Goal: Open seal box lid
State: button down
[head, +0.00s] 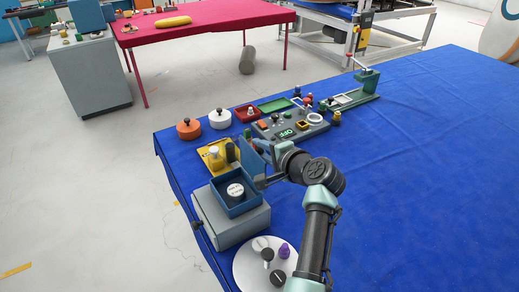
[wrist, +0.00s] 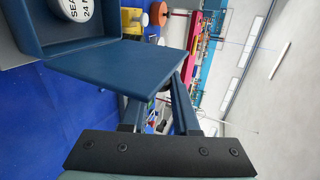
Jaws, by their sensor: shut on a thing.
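The seal box (head: 230,206) is a dark blue open-topped box on a grey block, with a round white-topped seal piece (head: 235,190) inside. Its blue lid (head: 251,160) stands raised at the box's far side, so the inside shows. In the wrist view the lid (wrist: 120,68) spreads across the middle, beside the box wall (wrist: 24,28) and the white printed top of the seal piece (wrist: 76,8). My gripper (head: 266,150) is at the lid from the right, shut on it. In the wrist view my gripper (wrist: 163,98) reaches the lid's outer edge; the exact contact is partly hidden.
A yellow block (head: 213,160) stands close behind the box. Orange (head: 189,130) and white (head: 219,120) round pieces and a grey control panel (head: 290,124) lie farther back. A white disc with knobs (head: 250,262) lies in front. The blue table's right side (head: 430,150) is clear.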

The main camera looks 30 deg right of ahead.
jog(key=c, duration=0.7)
grip_release()
jog(key=b+v, duration=0.1)
jog(key=v, duration=1.2)
jog(key=shift+a, duration=0.1)
